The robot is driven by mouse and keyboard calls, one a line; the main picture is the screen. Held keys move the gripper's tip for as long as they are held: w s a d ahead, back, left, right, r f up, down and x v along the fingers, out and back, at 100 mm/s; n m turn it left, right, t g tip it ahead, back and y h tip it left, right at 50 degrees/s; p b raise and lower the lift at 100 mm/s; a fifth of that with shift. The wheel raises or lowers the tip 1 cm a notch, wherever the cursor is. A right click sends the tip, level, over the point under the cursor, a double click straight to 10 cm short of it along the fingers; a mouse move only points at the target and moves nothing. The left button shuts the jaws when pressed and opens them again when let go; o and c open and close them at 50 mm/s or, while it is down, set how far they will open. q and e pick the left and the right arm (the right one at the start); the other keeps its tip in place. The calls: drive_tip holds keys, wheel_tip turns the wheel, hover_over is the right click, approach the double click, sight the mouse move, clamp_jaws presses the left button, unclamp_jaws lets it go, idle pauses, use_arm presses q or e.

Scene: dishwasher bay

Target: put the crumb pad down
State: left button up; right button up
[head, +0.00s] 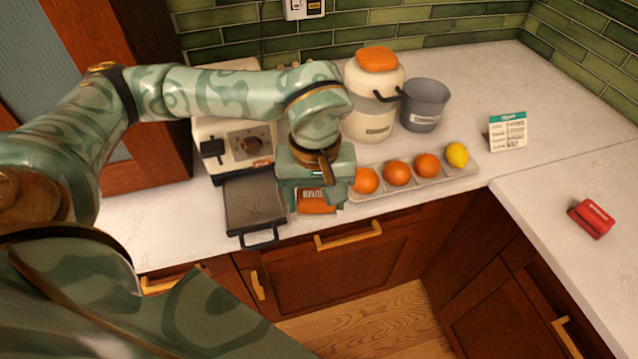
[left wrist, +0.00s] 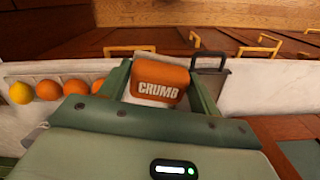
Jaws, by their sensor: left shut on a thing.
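The crumb pad (head: 316,203) is an orange pad with a pale edge. In the left wrist view the pad (left wrist: 158,80) shows the word CRUMB and sits between the two green fingers. My left gripper (head: 318,190) is shut on it, over the front of the counter, just right of the pulled-out tray. Whether the pad touches the counter I cannot tell. The dark tray (head: 255,200) has crumbs on it and sticks out below the cream toaster oven (head: 222,130). My right gripper is not in view.
A long holder (head: 408,187) with several oranges and a lemon lies right of the gripper. Behind stand a cream canister (head: 372,115) and a grey bucket (head: 425,105). A card (head: 508,132) and a red object (head: 592,218) are farther right. The right counter is mostly clear.

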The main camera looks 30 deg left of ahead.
use_arm(q)
drive_tip(key=shift+w+a+f+n, duration=0.1)
drive_tip(key=shift+w+n, duration=0.05)
drive_tip(key=shift+n, duration=0.45)
drive_tip(key=shift+w+a+f+n, duration=0.1)
drive_tip(key=shift+w+n, duration=0.05)
drive_tip(key=shift+n, duration=0.45)
drive_tip(key=w+a+f, duration=0.2)
drive_tip(key=w+f, duration=0.1)
drive_tip(key=w+a+f+b, duration=0.1)
drive_tip(key=w+a+f, duration=0.1)
drive_tip(key=w+f, duration=0.1)
drive_tip(key=w+a+f+b, duration=0.1)
drive_tip(key=w+a+f, duration=0.1)
drive_tip(key=w, duration=0.3)
drive_tip(key=shift+a+f, duration=0.3)
drive_tip(key=shift+f, duration=0.2)
drive_tip(key=shift+w+a+f, duration=0.1)
drive_tip(key=shift+w+f, duration=0.1)
drive_tip(key=shift+f, duration=0.05)
drive_tip(key=shift+w+a+f+b, duration=0.1)
drive_tip(key=shift+f+b, duration=0.4)
drive_tip(key=shift+f, duration=1.15)
drive_tip(key=shift+f, duration=0.1)
drive_tip(key=o, duration=1)
